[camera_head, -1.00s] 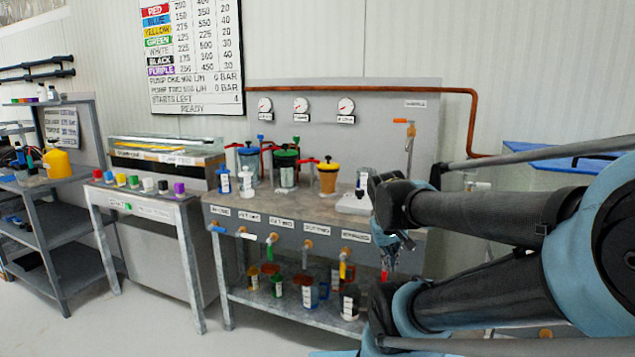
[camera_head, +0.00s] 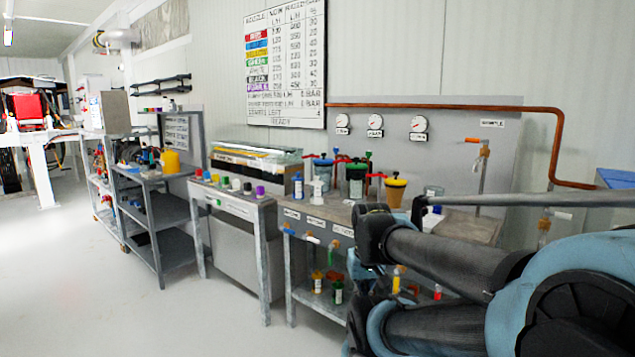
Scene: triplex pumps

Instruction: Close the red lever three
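Small red levers show on the pump bench (camera_head: 462,228). One red lever (camera_head: 342,158) is between the blue-topped and green-topped vessels. Another red lever (camera_head: 376,175) is between the green-topped vessel (camera_head: 356,178) and the orange cup (camera_head: 395,192). A small red part also shows above the orange cup. I cannot tell which is lever three, nor whether any is open or closed. My arm (camera_head: 440,235) fills the lower right and hides part of the bench front. I cannot make out my gripper.
An orange-handled valve (camera_head: 480,155) stands at the bench's right, by a copper pipe (camera_head: 561,140). A table with coloured caps (camera_head: 232,195) and a grey shelf cart (camera_head: 165,205) stand left. The floor (camera_head: 90,285) at the left front is clear.

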